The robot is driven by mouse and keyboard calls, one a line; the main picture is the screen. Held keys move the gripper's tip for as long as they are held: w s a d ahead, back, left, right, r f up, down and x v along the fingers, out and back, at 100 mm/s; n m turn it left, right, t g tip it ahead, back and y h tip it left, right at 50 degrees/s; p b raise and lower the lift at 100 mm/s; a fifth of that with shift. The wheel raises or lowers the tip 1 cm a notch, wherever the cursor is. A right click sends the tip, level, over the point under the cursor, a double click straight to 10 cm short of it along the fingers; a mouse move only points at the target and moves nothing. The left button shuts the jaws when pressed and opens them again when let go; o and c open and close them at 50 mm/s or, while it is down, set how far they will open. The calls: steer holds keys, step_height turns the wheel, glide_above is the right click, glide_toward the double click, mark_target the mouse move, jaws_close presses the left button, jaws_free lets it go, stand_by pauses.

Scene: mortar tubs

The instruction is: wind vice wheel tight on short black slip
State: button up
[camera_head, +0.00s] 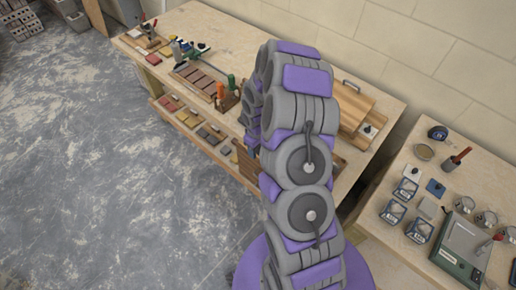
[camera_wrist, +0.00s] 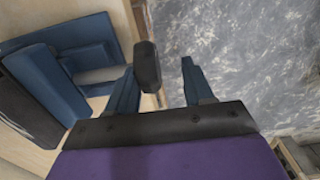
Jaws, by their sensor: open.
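In the wrist view my gripper (camera_wrist: 158,66) is open, its two blue fingers apart. A dark, rounded bar or handle (camera_wrist: 147,66) stands between the fingers, closer to the left one; I cannot tell whether they touch. It looks like part of the vice wheel. To its left is the blue vice body (camera_wrist: 48,84) with a grey cylindrical shaft (camera_wrist: 100,75). A dark piece (camera_wrist: 17,108) lies along the blue block at the left edge; I cannot tell if it is the black slip. In the head view my arm hides the gripper and the vice.
The long workbench (camera_head: 232,27) carries coloured sample pieces, tools and a wooden board (camera_head: 354,105). A second bench (camera_head: 400,250) at right holds small tubs, a scale (camera_head: 464,244) and a tape measure (camera_head: 437,132). The grey floor (camera_head: 100,170) at left is open.

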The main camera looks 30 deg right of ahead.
steer(key=shift+s+d+f, duration=0.1)
steer(key=shift+d+f, duration=0.1)
steer(key=shift+d, duration=1.1)
steer(key=shift+c, duration=1.6)
steer(key=shift+a+r, duration=0.1)
steer(key=shift+a, duration=0.65)
steer(key=shift+c, duration=2.3)
steer(key=shift+d, duration=0.2)
jaws_close()
steer(key=shift+a, duration=0.1)
steer(key=shift+s+t, duration=0.2)
steer(key=shift+t, duration=0.2)
